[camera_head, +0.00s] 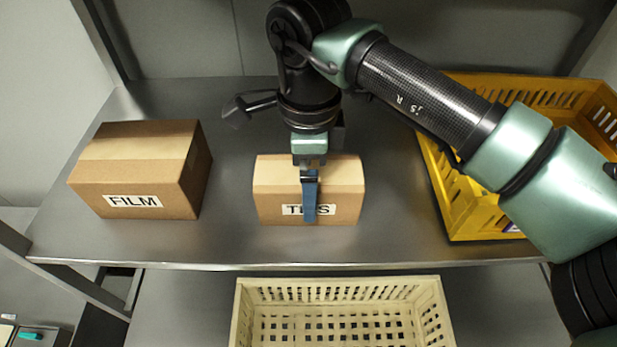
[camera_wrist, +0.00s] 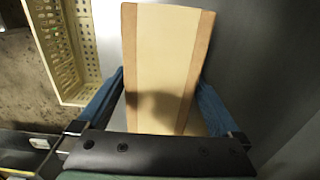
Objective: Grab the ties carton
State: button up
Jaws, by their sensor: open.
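The ties carton (camera_head: 270,187) is a brown cardboard box with a tan tape strip on top. It sits on the upper metal shelf, its label partly hidden by a blue finger. My gripper (camera_head: 311,186) points down over it, with one finger in front of the labelled face; the other finger is hidden. In the wrist view the carton (camera_wrist: 160,60) lies between the two blue fingers of my gripper (camera_wrist: 160,85), one along each side. The gripper is open; I cannot tell whether either finger touches the carton.
A larger carton labelled FILM (camera_head: 135,183) sits to the left on the same shelf. A yellow crate (camera_head: 455,205) stands to the right, partly behind my arm. A cream basket (camera_head: 340,282) is lower, in front of the shelf edge (camera_head: 200,255). Bare shelf separates the cartons.

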jog(key=shift+f, duration=0.8)
jog(key=c, duration=1.6)
jog(key=shift+r, duration=0.1)
